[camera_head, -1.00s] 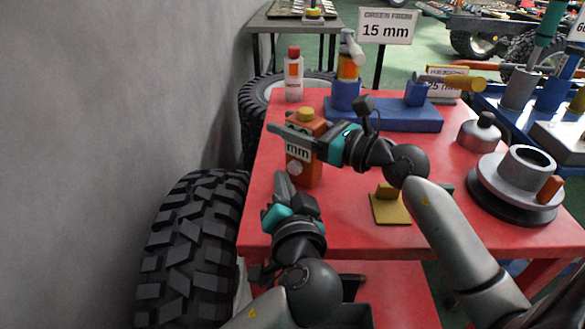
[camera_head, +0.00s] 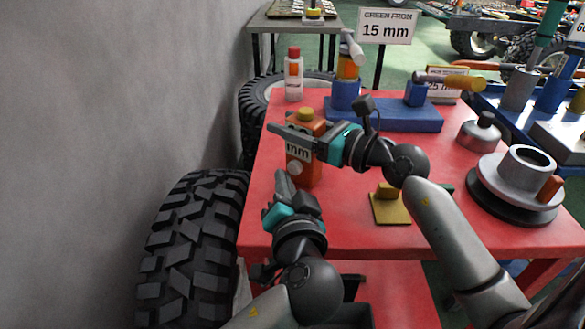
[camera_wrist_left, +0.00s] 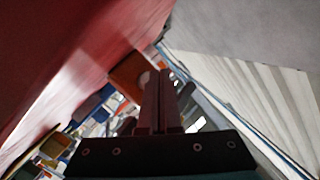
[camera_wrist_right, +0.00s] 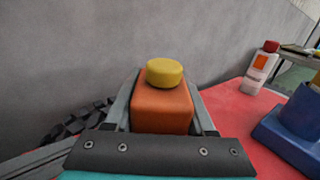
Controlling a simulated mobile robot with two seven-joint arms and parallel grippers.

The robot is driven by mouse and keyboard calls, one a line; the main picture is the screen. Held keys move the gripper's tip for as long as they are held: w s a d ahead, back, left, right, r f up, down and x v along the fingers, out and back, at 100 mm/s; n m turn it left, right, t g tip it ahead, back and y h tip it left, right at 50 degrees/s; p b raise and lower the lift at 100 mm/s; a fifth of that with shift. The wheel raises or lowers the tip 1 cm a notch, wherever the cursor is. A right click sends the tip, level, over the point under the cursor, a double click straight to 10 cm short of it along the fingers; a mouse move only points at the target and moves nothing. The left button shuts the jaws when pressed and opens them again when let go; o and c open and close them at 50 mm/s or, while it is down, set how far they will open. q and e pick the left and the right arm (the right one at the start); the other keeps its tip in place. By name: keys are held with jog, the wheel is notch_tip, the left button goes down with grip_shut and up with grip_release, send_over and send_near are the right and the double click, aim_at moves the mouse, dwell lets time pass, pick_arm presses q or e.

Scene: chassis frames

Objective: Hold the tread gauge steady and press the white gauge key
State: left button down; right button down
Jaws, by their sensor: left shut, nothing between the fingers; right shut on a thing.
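The tread gauge (camera_head: 301,176) is an orange block with a yellow cap on top, a display reading "mm" and a round white gauge key (camera_head: 295,168) low on its face. It stands upright at the red table's left edge. My right gripper (camera_head: 300,136) is shut on it from the sides, above the key; the right wrist view shows a finger along each side of the gauge (camera_wrist_right: 161,110). My left gripper (camera_head: 282,176) is shut and empty, fingertips just left of and below the key. In the left wrist view the fingertips partly cover the key (camera_wrist_left: 145,78), so contact cannot be told.
A large tyre (camera_head: 192,250) leans by the grey wall left of the table (camera_head: 350,225). A white bottle (camera_head: 293,78) and a blue stand (camera_head: 400,118) are behind the gauge. A yellow bracket (camera_head: 390,205) and a grey hub (camera_head: 515,185) lie to the right.

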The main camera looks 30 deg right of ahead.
pick_arm(q)
jog(key=shift+w+d, duration=0.15)
jog(key=shift+d, duration=0.15)
jog(key=shift+w+d, duration=0.15)
jog(key=shift+d, duration=0.25)
dwell(0.6)
dwell(0.4)
jog(key=shift+s+a, duration=0.35)
jog(key=shift+a, duration=0.45)
jog(key=shift+s+a, duration=0.35)
jog(key=shift+a, duration=0.4)
jog(key=shift+s+a, duration=0.35)
jog(key=shift+a, duration=0.45)
jog(key=shift+s+a, duration=0.35)
jog(key=shift+a, duration=0.4)
pick_arm(e)
jog(key=shift+c, duration=0.8)
grip_release()
jog(key=shift+s, duration=0.1)
